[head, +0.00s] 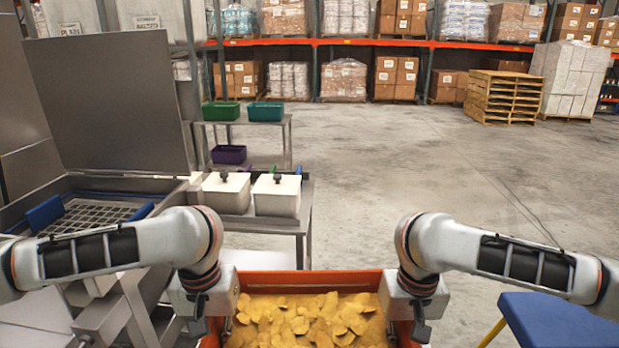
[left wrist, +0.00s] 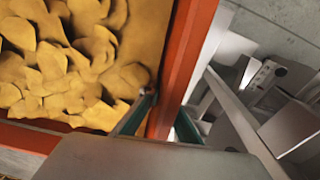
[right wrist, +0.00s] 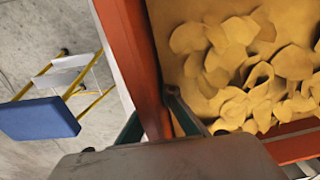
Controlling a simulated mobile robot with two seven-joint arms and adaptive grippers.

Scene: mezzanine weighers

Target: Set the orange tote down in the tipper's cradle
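The orange tote (head: 310,281) is at the bottom centre of the head view, filled with yellow-orange chips (head: 305,320). My left gripper (head: 198,322) is at its left wall; in the left wrist view its fingers lie on either side of that wall (left wrist: 180,60), closed on it. My right gripper (head: 420,326) holds the right wall the same way, and the wall shows between its fingers in the right wrist view (right wrist: 137,60). The tote looks about level; its underside is hidden. The steel machine (head: 100,322) at lower left looks like the tipper; I cannot make out its cradle clearly.
A steel hopper with a grid (head: 85,218) and raised lid (head: 108,100) stands at left. A steel table (head: 262,222) with two white lidded boxes is ahead. A blue-topped step stool (head: 560,325) is at lower right. Open concrete floor (head: 420,170) lies ahead and right.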

